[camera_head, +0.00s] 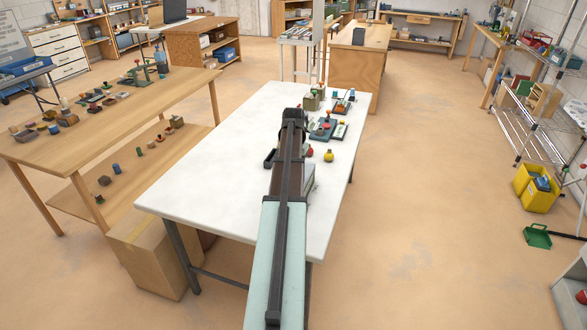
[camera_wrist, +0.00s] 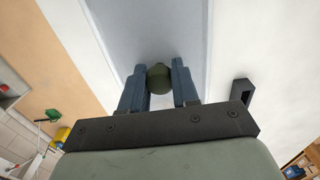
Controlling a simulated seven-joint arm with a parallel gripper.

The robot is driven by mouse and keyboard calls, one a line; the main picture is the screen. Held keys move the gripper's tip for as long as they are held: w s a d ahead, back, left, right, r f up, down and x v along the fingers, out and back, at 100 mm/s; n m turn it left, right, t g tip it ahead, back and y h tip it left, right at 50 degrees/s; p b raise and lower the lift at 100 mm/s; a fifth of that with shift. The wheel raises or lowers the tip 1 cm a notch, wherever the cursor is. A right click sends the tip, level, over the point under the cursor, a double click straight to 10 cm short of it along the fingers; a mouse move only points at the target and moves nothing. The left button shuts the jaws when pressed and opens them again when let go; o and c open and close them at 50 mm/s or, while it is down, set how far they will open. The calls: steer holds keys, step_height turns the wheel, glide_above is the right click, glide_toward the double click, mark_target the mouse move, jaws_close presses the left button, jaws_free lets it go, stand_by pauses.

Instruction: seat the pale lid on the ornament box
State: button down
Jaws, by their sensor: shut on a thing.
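In the wrist view, my gripper (camera_wrist: 160,78) is closed around a round olive-green knob (camera_wrist: 159,79). Behind the knob lies a smooth pale grey-blue panel (camera_wrist: 145,30), which looks like the pale lid. In the head view, a pale grey piece (camera_head: 309,178) shows beside my arm over the white table; it is probably the same lid. My arm hides the fingers and most of this piece there. I cannot pick out the ornament box for certain. Whether the lid touches anything below it cannot be seen.
On the white table (camera_head: 205,175), a yellow ornament (camera_head: 328,155) and a red one (camera_head: 309,152) stand right of my arm. A teal tray (camera_head: 322,129) and a green box (camera_head: 312,100) are farther back. A dark piece (camera_head: 269,158) lies left of my arm. The table's front left is clear.

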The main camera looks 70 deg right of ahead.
steer(key=c, duration=0.8)
jaws_free()
steer(key=shift+o, duration=0.6)
steer(key=o, duration=0.4)
steer(key=shift+r, duration=0.1)
steer(key=shift+r, duration=3.4)
